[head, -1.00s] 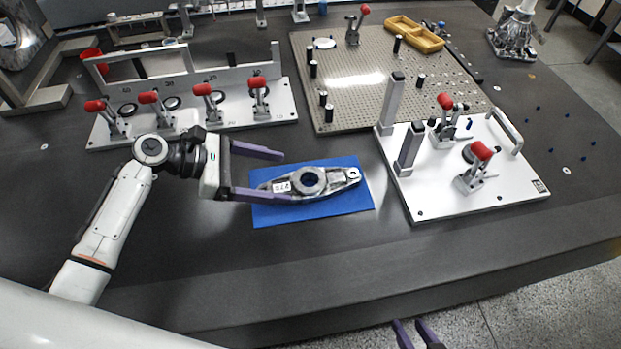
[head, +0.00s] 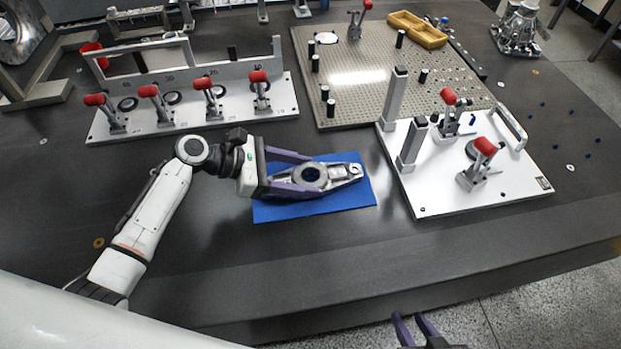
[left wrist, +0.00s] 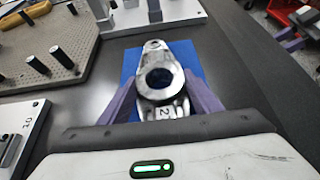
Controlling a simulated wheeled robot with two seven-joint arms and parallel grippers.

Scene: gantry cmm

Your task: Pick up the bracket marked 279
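The bracket (head: 340,172) is a grey metal part with a round hole in its middle, lying on a blue mat (head: 318,211). In the left wrist view the bracket (left wrist: 174,96) lies between my left gripper's two purple fingers, and a label starting with "2" shows at its near end; the rest of the label is hidden. My left gripper (head: 314,173) is open around the bracket's near half, with one finger on each side. Whether the fingers touch it I cannot tell. My right gripper (head: 415,328) is at the bottom edge, beyond the table's front edge, with its fingers apart.
A white fixture plate (head: 440,205) with red-handled clamps and upright posts stands right of the mat. A perforated plate (head: 400,75) with black pegs is behind it. Another clamp fixture (head: 225,117) is at the back left. The table front is clear.

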